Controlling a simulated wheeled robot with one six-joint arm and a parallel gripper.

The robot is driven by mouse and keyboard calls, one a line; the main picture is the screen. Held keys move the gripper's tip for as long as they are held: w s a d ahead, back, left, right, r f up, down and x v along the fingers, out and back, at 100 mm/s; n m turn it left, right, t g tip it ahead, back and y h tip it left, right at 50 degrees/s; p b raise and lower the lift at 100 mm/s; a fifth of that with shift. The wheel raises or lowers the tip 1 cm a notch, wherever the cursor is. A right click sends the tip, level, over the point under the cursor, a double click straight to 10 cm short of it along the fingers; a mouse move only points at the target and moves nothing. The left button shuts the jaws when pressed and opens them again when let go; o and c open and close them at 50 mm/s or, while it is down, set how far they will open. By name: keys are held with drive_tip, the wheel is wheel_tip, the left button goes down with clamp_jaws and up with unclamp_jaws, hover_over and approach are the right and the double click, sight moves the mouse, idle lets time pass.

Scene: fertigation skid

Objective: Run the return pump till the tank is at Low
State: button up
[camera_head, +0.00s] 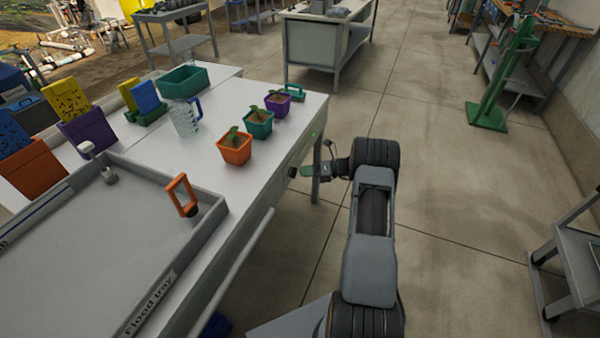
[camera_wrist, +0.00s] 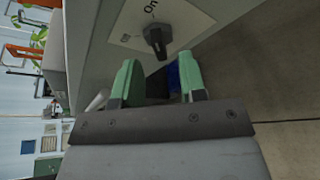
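A black rotary knob (camera_wrist: 156,38) sits on a pale plate (camera_wrist: 190,25) marked "On" in the wrist view. My gripper (camera_wrist: 158,78) has its two green fingers apart, with nothing held between them. The knob shows just beyond the fingertips, and I cannot tell whether they touch it. In the head view my gripper (camera_head: 305,171) is beside the front side of the white table (camera_head: 285,135). The knob is not clear there. The grey flood tray (camera_head: 110,245) is on the table. I cannot make out a tank level mark.
An orange handle (camera_head: 182,194) stands at the tray's edge. Orange, teal and purple plant pots, with an orange pot (camera_head: 235,150) nearest, stand near the table edge above my gripper. A clear jug (camera_head: 185,120) is behind them. Open floor (camera_head: 450,200) lies to the right.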

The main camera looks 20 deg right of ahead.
drive_tip(key=v, duration=1)
drive_tip(key=shift+d, duration=0.2)
drive_tip(key=shift+r, duration=0.1)
drive_tip(key=s+a+f+n+g+h, duration=0.1)
drive_tip(key=s+f+n+g, duration=0.15)
drive_tip(key=f+n, duration=0.25)
drive_tip(key=s+a+r+n+g+h+p, duration=0.2)
drive_tip(key=s+a+r+n+g+h, duration=0.15)
drive_tip(key=s+n, duration=0.3)
drive_tip(key=s+a+r+n+h+p, duration=0.2)
drive_tip(key=a+r+n, duration=0.4)
drive_tip(key=r, duration=0.4)
drive_tip(key=s+a+r+n+t+h+p, duration=0.1)
drive_tip(key=s+a+r+n+h+p, duration=0.2)
drive_tip(key=s+a+r+n+p, duration=0.2)
drive_tip(key=s+a+r+n+h+p, duration=0.3)
drive_tip(key=s+a+r+n, duration=0.4)
drive_tip(key=r+n, duration=0.4)
wheel_tip(320, 180, up, 5)
drive_tip(key=shift+s+a+r+t+p, duration=0.25)
drive_tip(key=shift+a+t+p, duration=0.15)
drive_tip(key=shift+a, duration=0.45)
